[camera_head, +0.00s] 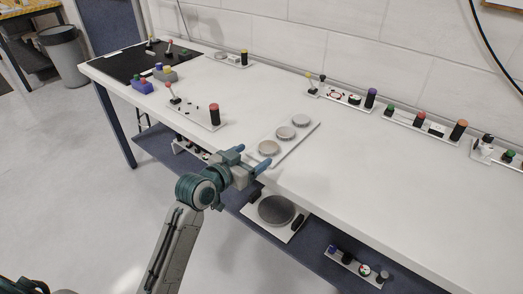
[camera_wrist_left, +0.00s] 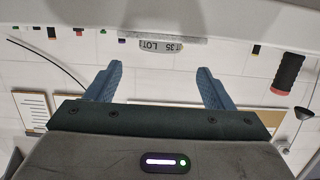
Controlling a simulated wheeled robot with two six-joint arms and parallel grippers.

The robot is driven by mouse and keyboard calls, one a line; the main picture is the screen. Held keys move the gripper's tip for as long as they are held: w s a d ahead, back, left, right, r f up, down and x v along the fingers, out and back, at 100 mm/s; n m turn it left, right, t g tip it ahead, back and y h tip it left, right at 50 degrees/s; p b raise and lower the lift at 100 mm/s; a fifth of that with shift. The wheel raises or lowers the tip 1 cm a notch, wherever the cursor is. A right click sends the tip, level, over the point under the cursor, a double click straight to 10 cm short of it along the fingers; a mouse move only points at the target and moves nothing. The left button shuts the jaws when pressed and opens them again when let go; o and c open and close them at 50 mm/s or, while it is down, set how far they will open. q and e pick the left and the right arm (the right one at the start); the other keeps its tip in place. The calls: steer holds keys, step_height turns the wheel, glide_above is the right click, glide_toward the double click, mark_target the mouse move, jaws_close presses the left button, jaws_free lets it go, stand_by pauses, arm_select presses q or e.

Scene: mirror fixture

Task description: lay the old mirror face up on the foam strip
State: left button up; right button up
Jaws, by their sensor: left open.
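I cannot tell which one is the old mirror, and I cannot make out a foam strip for certain. My left gripper (camera_head: 254,156) is open and empty at the table's front edge, just short of the nearest disc (camera_head: 268,147). In the left wrist view, its two blue fingers (camera_wrist_left: 160,88) are spread apart. Beyond them, a grey rim with an upside-down "LOT 35" label (camera_wrist_left: 160,46) shows between the fingers. My right gripper is not in view.
A plate with a red-topped black cylinder (camera_head: 214,114) stands left of the discs. Several control panels (camera_head: 346,97) line the wall. A black mat (camera_head: 126,66) covers the far left end. A lower shelf holds a dark round disc (camera_head: 276,209). The table's right front is clear.

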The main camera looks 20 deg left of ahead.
arm_select(q)
steer(key=v, duration=0.5)
steer(key=s+a+f+n+g+y, duration=0.1)
steer(key=s+f+g+y, duration=0.15)
steer(key=f, duration=0.65)
steer(key=s+a+f+n+g+y, duration=0.15)
steer(key=s+f, duration=0.25)
steer(key=f, duration=0.4)
steer(key=s+a+f+g+y, duration=0.2)
steer(key=s+f+g, duration=0.6)
steer(key=s+f, duration=1)
steer(key=shift+s+a+f, duration=0.15)
steer(key=shift+s+a, duration=0.25)
steer(key=shift+s, duration=0.85)
